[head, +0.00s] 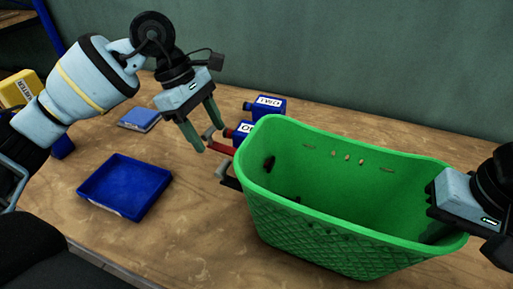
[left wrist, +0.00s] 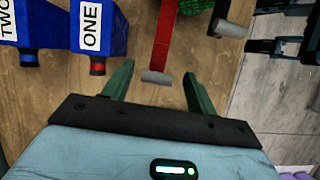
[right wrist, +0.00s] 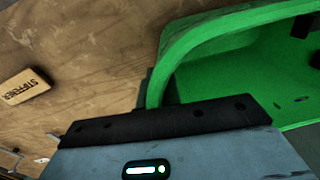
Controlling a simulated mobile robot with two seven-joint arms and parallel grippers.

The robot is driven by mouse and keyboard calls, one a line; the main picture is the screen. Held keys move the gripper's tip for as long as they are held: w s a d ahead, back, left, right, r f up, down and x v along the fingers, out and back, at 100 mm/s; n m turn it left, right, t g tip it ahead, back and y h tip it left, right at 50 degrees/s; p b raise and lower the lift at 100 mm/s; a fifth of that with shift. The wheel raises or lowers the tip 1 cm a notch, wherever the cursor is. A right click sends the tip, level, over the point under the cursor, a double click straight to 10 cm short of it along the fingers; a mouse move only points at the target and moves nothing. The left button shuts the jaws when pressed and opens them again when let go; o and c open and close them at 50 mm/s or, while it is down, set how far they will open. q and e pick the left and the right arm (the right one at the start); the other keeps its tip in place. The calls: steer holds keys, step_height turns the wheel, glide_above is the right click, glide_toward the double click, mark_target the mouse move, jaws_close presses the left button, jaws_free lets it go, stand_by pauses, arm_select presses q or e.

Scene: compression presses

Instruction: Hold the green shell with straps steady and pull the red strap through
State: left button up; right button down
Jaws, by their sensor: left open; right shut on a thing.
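The green shell (head: 335,232), an open basket shape, stands upright on the wooden table. The red strap (head: 221,148) sticks out of its left end and carries a grey end bar; in the left wrist view the strap (left wrist: 163,42) hangs between my fingertips. My left gripper (head: 208,138) is open, its fingers on either side of the grey end bar (left wrist: 157,78), not closed on it. A black strap (head: 230,182) with a grey end lies nearer. The shell's rim (right wrist: 185,45) fills the right wrist view's upper middle.
A blue tray (head: 125,187) and a flat blue item (head: 139,118) lie to the left. A STIFFENER block (right wrist: 24,86) lies at the right wrist view's left. Table between tray and shell is clear.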

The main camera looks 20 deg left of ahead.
steer(key=shift+s+f, duration=0.15)
steer(key=shift+f, duration=0.35)
steer(key=c, duration=1.5)
jaws_free()
arm_select(q)
steer(key=v, duration=1.1)
steer(key=shift+s, duration=0.15)
arm_select(e)
steer(key=shift+r, duration=0.45)
steer(key=r, duration=0.4)
steer(key=d+r, duration=0.1)
steer(key=r, duration=0.7)
steer(key=shift+d, duration=0.25)
